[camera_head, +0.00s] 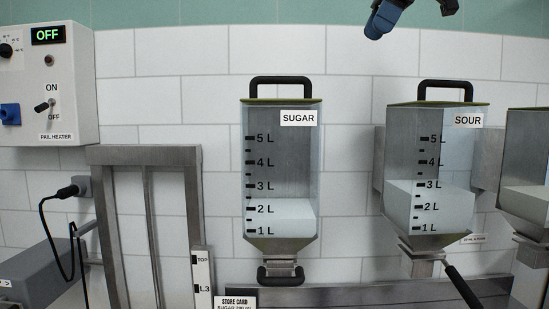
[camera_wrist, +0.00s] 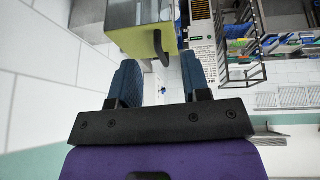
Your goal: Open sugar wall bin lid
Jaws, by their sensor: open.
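The sugar wall bin (camera_head: 281,180) hangs on the tiled wall in the middle of the head view, with white sugar to a little above its 2 L mark. Its olive lid (camera_head: 262,101) lies flat and closed, with a black handle (camera_head: 281,80) standing up from it. My gripper (camera_head: 412,18) is at the top of the head view, above and right of the sugar bin, apart from it. In the wrist view my gripper (camera_wrist: 160,76) has its blue fingers apart with nothing between them. An olive lid (camera_wrist: 140,40) with a black handle lies beyond the fingers; I cannot tell whose.
The sour bin (camera_head: 428,190), with a closed lid and handle, hangs right of the sugar bin. Another bin (camera_head: 526,170) is cut off at the right edge. A pail heater box (camera_head: 48,75) and steel frame (camera_head: 145,155) stand left. The wall above the bins is bare.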

